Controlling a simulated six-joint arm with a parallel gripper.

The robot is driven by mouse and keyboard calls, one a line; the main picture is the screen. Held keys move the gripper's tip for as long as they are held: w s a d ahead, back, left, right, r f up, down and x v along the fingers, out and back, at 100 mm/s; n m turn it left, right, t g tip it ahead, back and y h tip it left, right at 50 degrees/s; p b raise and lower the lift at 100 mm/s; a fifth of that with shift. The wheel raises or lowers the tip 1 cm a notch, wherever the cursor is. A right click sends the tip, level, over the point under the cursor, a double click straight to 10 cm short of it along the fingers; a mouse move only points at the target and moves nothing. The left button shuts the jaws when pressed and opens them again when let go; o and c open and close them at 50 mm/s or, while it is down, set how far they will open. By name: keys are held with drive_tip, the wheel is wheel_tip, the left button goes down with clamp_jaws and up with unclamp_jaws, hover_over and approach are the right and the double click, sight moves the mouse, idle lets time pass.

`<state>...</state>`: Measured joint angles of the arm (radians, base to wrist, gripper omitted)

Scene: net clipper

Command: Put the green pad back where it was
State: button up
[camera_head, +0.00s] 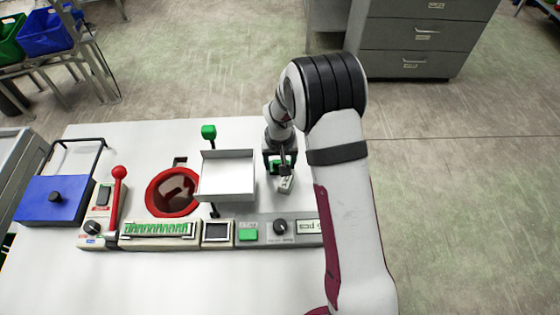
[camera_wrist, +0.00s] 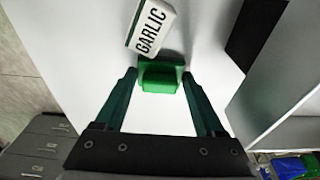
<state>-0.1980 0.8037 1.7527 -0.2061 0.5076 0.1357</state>
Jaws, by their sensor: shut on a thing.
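The green pad (camera_wrist: 160,77) is a small green block between the fingertips of my gripper (camera_wrist: 160,80) in the wrist view. My gripper is shut on it, with a fingertip at each side. In the head view my gripper (camera_head: 279,163) is over the white table, just right of the white tray, and a bit of green shows between its fingers. A white block labelled GARLIC (camera_wrist: 151,25) lies just beyond the pad in the wrist view. It also shows in the head view (camera_head: 286,185). I cannot tell whether the pad touches the table or the block.
The open white tray (camera_head: 228,195) stands left of my gripper, with a green knob (camera_head: 209,131) behind it. A red-rimmed opening (camera_head: 151,193), a red-knobbed lever (camera_head: 118,173), a control panel with a green button (camera_head: 248,235) and a blue lid (camera_head: 40,207) are farther left and in front.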

drive_tip(key=o, duration=1.2)
drive_tip(key=shift+f, duration=0.1)
drive_tip(key=shift+c, duration=0.2)
wheel_tip(320, 180, up, 12)
drive_tip(key=s, duration=0.2)
drive_tip(key=s+d+r+m, duration=0.2)
drive_tip(key=s+d+r, duration=0.2)
drive_tip(key=s+r, duration=0.45)
drive_tip(key=s+m+g+y, duration=0.1)
drive_tip(key=s+m+g, duration=0.1)
drive_tip(key=s, duration=1.9)
drive_tip(key=shift+d+r+m+y, duration=0.3)
drive_tip(key=shift+r+m+y, duration=0.1)
drive_tip(key=shift+m, duration=0.4)
